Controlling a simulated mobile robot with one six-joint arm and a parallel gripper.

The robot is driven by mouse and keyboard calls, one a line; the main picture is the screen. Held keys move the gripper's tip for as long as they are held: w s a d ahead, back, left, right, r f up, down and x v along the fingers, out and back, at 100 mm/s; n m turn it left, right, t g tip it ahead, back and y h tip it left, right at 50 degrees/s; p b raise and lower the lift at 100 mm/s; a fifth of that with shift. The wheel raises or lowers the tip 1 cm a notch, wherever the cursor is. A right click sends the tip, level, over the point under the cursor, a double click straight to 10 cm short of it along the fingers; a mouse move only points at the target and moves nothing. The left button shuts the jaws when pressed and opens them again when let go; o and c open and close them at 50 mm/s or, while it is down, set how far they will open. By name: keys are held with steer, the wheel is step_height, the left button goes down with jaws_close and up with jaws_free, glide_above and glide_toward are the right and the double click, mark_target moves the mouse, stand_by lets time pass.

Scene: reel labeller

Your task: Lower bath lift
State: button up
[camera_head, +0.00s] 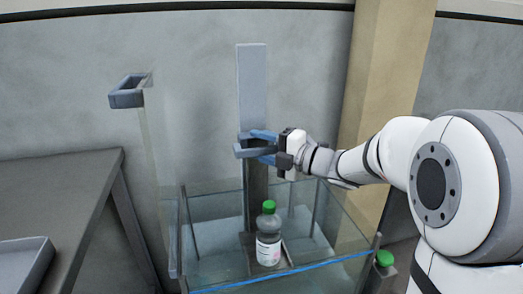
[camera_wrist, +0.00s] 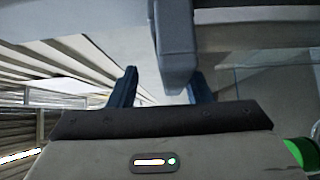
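The bath lift is a grey upright column (camera_head: 252,85) with a grey handle (camera_head: 243,151) partway down. At its foot a small platform (camera_head: 287,258) carries an upright bottle (camera_head: 268,240) with a green cap and pale label, inside the glass bath (camera_head: 210,262). My gripper (camera_head: 263,147) is at the handle, its blue fingers above and below it. In the wrist view the fingers (camera_wrist: 160,88) stand wide apart. A grey bar (camera_wrist: 174,45) of the lift lies between them, close to one finger and clear of the other.
A grey table (camera_head: 60,195) with a tray (camera_head: 25,265) stands at the left. A glass panel with a grey handle (camera_head: 128,92) rises left of the bath. A tan pillar (camera_head: 390,70) stands behind my arm.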

steer(key=b+v, duration=0.1)
steer(key=v, duration=0.8)
stand_by(0.8)
stand_by(0.5)
